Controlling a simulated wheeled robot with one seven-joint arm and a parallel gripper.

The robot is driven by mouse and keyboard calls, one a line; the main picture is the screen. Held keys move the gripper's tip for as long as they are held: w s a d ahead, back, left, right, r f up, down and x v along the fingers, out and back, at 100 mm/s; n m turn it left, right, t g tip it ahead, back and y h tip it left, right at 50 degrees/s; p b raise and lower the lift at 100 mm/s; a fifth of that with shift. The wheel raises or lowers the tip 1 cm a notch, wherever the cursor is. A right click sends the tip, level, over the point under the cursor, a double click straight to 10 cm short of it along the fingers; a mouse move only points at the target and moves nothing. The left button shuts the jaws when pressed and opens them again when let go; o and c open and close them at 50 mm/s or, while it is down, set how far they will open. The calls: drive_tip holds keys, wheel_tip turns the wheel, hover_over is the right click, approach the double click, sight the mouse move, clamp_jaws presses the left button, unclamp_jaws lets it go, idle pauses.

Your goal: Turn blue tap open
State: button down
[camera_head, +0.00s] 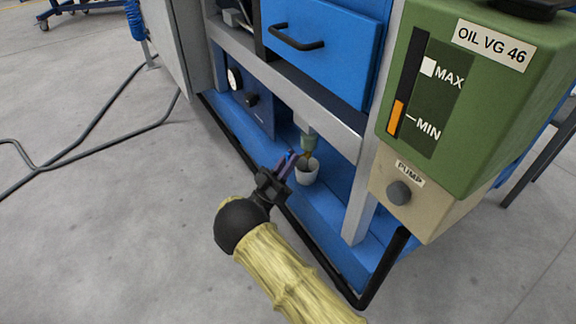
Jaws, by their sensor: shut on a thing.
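The handle sits just left of a brass fitting (309,156) below a grey-green cylinder (308,141). A small white cup (307,175) stands on the blue base under the fitting. The view is too small to tell the handle's exact angle.
A green oil tank (455,120) with a beige pump box (410,200) stands close on the right. A grey post (360,205) and black edge rail (325,268) bound the bay. A blue drawer (325,45) is above. Open floor (110,220) lies left.

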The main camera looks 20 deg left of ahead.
drive_tip(key=shift+s+f+m+g+h+b, duration=0.15)
drive_tip(key=shift+m+g+h, duration=0.35)
drive_tip(key=shift+m+h, duration=0.4)
drive_tip(key=shift+w+m+g+h+b, duration=0.15)
drive_tip(key=shift+m+g+h, duration=0.45)
drive_tip(key=shift+m, duration=0.5)
drive_tip(key=shift+s, duration=0.1)
drive_tip(key=c, duration=1.4)
unclamp_jaws()
drive_tip(key=shift+a, duration=0.1)
drive_tip(key=v, duration=1.7)
drive_tip(key=shift+f, duration=0.2)
